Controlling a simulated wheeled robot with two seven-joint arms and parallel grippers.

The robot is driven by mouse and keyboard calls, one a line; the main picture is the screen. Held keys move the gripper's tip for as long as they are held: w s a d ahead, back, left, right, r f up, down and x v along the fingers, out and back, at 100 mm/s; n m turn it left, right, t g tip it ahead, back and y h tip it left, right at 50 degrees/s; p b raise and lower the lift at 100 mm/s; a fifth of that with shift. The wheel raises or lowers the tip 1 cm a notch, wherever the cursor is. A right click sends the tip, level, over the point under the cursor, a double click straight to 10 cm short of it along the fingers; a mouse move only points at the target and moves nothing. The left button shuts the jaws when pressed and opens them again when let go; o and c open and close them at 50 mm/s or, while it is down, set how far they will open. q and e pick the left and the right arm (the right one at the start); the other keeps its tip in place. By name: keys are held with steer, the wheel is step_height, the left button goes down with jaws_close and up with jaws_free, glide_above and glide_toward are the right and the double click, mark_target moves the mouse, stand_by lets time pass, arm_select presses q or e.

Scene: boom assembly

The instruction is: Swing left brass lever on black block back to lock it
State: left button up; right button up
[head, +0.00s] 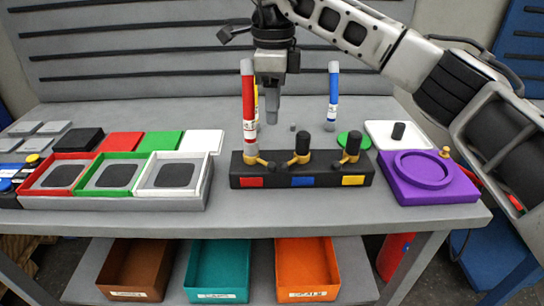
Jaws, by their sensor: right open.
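The black block (240,181) lies on the grey table, with red, blue and yellow labels on its front. Its left brass lever (260,161) sits low at the foot of the upright red tube (249,100) and points to the right. The tube stands at the block's left position. The middle lever (299,160) and right lever (347,158) sit beside black knobs. My right gripper (272,117) is open and points down, above and behind the block, just right of the red tube. Its fingers are seen edge-on. My left gripper is out of view.
A blue tube (333,95) stands behind the block, and a yellow one (257,103) is partly hidden behind the red tube. A purple fixture (450,188) is on the right. Red, green and white trays (121,183) are on the left. Bins (220,268) sit below.

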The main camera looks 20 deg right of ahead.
mark_target(272, 163)
step_height(272, 163, down, 13)
steer(key=shift+f+p, duration=0.1)
steer(key=shift+p, duration=0.45)
jaws_close()
